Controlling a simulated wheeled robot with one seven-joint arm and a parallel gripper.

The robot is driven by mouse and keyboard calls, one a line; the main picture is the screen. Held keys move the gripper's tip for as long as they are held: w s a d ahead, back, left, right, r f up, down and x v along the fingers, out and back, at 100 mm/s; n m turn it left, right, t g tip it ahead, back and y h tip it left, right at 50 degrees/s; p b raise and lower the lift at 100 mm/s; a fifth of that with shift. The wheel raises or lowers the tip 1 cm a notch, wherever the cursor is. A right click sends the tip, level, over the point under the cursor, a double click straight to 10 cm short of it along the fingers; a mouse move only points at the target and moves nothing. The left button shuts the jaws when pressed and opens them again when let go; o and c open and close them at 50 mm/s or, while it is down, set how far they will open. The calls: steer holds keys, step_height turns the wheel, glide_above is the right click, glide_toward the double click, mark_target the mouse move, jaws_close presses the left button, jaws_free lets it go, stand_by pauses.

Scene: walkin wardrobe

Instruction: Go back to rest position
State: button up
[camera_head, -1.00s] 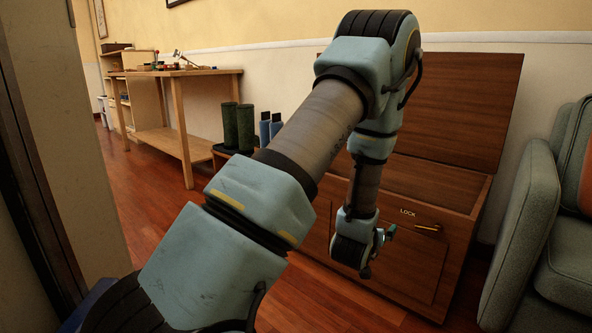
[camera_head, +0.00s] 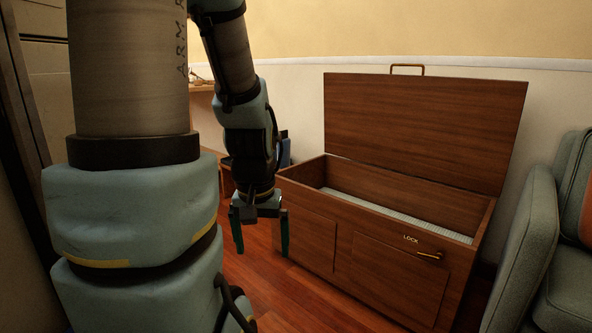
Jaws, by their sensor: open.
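My gripper (camera_head: 262,240) hangs in the left middle of the head view, fingers pointing down. Its two green fingers are apart with nothing between them. It is left of a wooden chest (camera_head: 318,246), in front of the chest's left end in the picture. The chest's lid (camera_head: 420,130) stands open, tilted up at the back near the wall, with a brass handle (camera_head: 407,67) on its top edge. A brass lock lever (camera_head: 429,255) sits on the chest's front beside the word LOCK.
A grey-green armchair (camera_head: 525,240) stands close to the chest's right. A wooden table (camera_head: 203,88) is partly hidden behind my arm. The wooden floor (camera_head: 290,300) before the chest is clear. A dark door frame edge runs along the far left.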

step_height(320, 180, up, 36)
steer(key=p, duration=3.4)
